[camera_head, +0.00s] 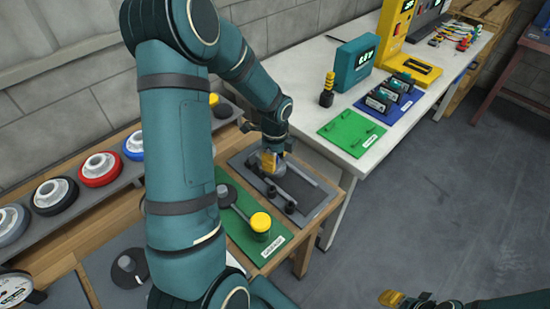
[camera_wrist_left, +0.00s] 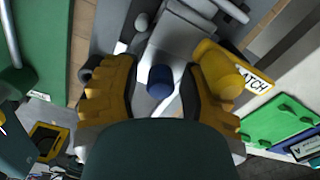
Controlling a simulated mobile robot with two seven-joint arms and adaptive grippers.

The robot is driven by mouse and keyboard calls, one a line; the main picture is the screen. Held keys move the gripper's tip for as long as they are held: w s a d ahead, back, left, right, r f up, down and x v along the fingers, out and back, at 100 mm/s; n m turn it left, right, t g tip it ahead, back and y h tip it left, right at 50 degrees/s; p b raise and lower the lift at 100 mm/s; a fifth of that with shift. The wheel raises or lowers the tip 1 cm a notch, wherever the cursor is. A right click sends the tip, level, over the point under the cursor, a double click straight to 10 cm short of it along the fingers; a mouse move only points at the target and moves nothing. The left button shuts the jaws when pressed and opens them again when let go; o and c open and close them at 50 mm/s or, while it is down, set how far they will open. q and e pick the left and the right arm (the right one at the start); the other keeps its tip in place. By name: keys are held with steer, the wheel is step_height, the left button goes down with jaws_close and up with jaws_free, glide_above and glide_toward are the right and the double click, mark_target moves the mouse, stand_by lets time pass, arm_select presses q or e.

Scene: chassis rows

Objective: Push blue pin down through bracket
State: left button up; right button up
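The blue pin (camera_wrist_left: 160,80) shows in the left wrist view as a short dark blue cylinder seen end-on. It lies between the yellow fingers of my left gripper (camera_wrist_left: 160,93), with a gap on both sides. The left gripper is open. A grey metal bracket (camera_wrist_left: 185,38) shows just beyond the pin; how far the pin sits in it I cannot tell. In the head view my left gripper (camera_head: 270,162) is low over the dark grey fixture board (camera_head: 318,184) and hides the pin. Of my right gripper, a yellow finger (camera_head: 391,298) shows at the bottom edge; its opening is unclear.
A yellow cylinder (camera_wrist_left: 222,75) stands close to the right finger. A green board (camera_head: 277,240) with a yellow-topped tool (camera_head: 260,222) lies on the near side. A white table (camera_head: 310,120) with another green board (camera_head: 351,132) stands to the right. Coloured wheels line the left shelf.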

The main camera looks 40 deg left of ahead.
arm_select(q)
steer(key=shift+r, duration=0.15)
step_height(320, 180, up, 12)
stand_by(0.7)
stand_by(0.4)
